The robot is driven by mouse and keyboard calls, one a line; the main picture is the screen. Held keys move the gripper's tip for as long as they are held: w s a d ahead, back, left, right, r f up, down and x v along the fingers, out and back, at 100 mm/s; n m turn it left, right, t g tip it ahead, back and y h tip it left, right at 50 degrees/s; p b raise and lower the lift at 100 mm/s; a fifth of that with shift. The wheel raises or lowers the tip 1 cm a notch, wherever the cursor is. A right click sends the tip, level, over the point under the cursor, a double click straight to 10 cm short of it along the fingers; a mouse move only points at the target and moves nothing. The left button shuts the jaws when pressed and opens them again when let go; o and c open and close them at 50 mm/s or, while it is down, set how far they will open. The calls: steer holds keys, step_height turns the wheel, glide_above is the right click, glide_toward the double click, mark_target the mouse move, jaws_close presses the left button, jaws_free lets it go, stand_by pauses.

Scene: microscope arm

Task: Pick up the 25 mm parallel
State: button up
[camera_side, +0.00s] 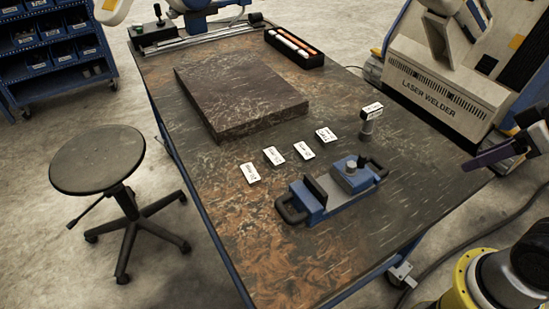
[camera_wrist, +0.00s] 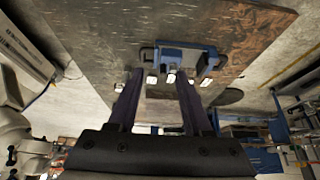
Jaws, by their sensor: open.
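Several small blocks with white labels stand in a loose row on the table, among them a front-left one (camera_side: 250,173), two middle ones (camera_side: 274,156) (camera_side: 304,151) and a back-right one (camera_side: 325,135). The print is too small to read, so I cannot tell which is the 25 mm parallel. A taller grey piece (camera_side: 368,125) with a white label on top stands to their right. In the wrist view, white labels (camera_wrist: 171,77) show beyond my gripper (camera_wrist: 158,76). My gripper is open and empty, its dark fingers apart; in the side view it is right of the table, away from the blocks.
A blue vise-like fixture (camera_side: 330,190) with black handles stands in front of the blocks. A dark stone plate (camera_side: 240,85) lies behind them. A black tray (camera_side: 294,48) with rods is at the back. The table front is clear. A stool (camera_side: 97,160) stands left.

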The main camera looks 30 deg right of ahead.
stand_by(0.3)
steer(key=o, duration=0.8)
